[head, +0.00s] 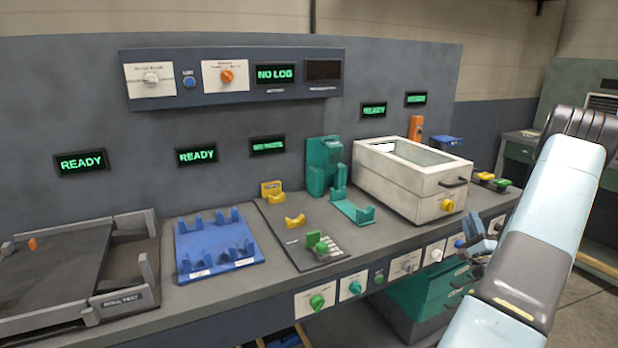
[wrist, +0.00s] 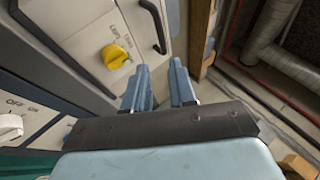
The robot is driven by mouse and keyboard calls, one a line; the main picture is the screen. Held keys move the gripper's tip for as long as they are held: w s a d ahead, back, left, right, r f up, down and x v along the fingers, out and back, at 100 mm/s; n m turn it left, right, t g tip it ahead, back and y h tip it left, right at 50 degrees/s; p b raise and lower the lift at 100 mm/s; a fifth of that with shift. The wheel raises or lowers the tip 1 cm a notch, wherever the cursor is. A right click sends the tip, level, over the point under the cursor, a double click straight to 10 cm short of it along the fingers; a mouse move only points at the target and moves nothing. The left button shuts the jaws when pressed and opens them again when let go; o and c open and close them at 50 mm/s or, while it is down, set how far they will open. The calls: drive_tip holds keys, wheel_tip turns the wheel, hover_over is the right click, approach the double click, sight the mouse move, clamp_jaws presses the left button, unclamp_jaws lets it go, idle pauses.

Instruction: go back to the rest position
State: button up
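My gripper (head: 476,238) hangs in front of the bench's front edge at the right of the head view, below and right of the white box with the glass lid (head: 412,182). In the wrist view its two blue fingers (wrist: 160,68) stand apart with an empty gap between them. Nothing is held. My pale blue arm reaches in from the lower right of the head view.
The bench holds a blue cradle rack (head: 218,247), a grey plate with yellow cradles (head: 300,240), a teal stand (head: 322,175) and a grey tray (head: 140,252). A front panel knob (head: 317,301) sits below the edge. Pipes (wrist: 270,45) run over the floor at right.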

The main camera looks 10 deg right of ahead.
drive_tip(key=w+a+r+n+y, duration=0.5)
drive_tip(key=a+r+y, duration=0.1)
drive_tip(key=a+y, duration=0.3)
drive_tip(key=s+a+r+n+g+y, duration=0.1)
drive_tip(key=a+r+n+g+y, duration=0.3)
drive_tip(key=a, duration=0.5)
drive_tip(key=s+a+r+n+g+y, duration=0.1)
drive_tip(key=a+r+n+g+y, duration=0.35)
drive_tip(key=a, duration=0.55)
drive_tip(key=s+a+r+n+g+y, duration=0.1)
drive_tip(key=a+n+g+y, duration=0.2)
drive_tip(key=a+g+y, duration=0.35)
drive_tip(key=s+a+n+g+h, duration=0.5)
drive_tip(key=s+a+g+h, duration=0.35)
drive_tip(key=s+a, duration=0.5)
drive_tip(key=s+d+r+n+t+h, duration=0.2)
drive_tip(key=s+d+r+t+h, duration=0.2)
drive_tip(key=s+h, duration=0.5)
wheel_tip(320, 180, up, 2)
drive_tip(key=shift+s+d+t, duration=0.15)
drive_tip(key=shift+d+t, duration=0.25)
drive_tip(key=shift+t, duration=0.35)
drive_tip(key=shift+o, duration=0.4)
drive_tip(key=shift+n, duration=0.25)
